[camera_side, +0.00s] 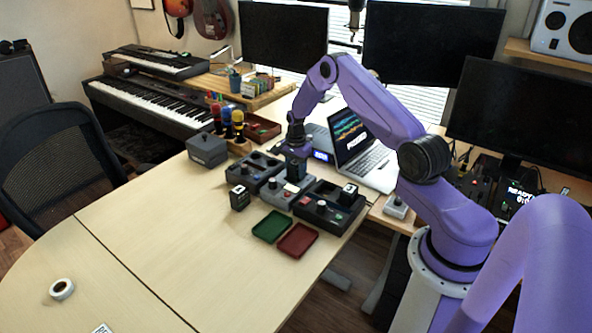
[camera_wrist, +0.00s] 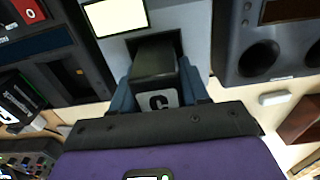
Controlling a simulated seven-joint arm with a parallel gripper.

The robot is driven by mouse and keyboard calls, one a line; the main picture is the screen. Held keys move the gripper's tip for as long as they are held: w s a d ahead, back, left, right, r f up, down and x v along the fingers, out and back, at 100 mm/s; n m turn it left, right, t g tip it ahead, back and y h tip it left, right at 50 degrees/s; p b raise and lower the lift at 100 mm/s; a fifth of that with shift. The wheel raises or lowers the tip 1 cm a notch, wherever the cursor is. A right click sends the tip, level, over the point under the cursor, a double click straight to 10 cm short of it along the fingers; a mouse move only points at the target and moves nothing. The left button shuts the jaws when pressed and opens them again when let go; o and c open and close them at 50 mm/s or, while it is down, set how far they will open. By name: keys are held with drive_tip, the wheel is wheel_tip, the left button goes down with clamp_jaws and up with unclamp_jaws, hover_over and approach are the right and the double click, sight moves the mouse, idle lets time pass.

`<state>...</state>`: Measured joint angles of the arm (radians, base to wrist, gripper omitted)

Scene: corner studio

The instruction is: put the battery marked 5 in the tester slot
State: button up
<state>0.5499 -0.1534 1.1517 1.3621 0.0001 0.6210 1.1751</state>
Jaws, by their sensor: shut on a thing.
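My gripper (camera_side: 297,160) is shut on a dark block battery (camera_wrist: 153,66), one blue-grey finger on each side. The battery's white label (camera_wrist: 162,100) shows a dark, partly covered mark that I cannot read for certain. In the wrist view the battery lines up with the dark slot of the grey tester (camera_wrist: 110,48), which has a pale screen. In the side view the battery (camera_side: 297,171) is upright over the rear part of the tester (camera_side: 279,198). I cannot tell how deep it sits, if at all.
Dark docks flank the tester, left (camera_side: 247,177) and right (camera_side: 327,215). One battery stands in the right dock (camera_side: 348,194), another on the table (camera_side: 239,198). Green (camera_side: 271,226) and red (camera_side: 298,240) trays lie in front. A laptop (camera_side: 362,150) is behind. The table's front left is mostly clear.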

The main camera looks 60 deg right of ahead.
drive_tip(key=shift+s+a, duration=0.1)
drive_tip(key=shift+s, duration=0.05)
drive_tip(key=shift+r, duration=0.25)
drive_tip(key=shift+w+r, duration=0.1)
drive_tip(key=shift+w, duration=0.1)
idle(0.8)
drive_tip(key=shift+s+f, duration=0.1)
drive_tip(key=shift+f, duration=0.75)
drive_tip(key=shift+r, duration=0.5)
idle(0.3)
drive_tip(key=shift+r, duration=0.35)
idle(0.6)
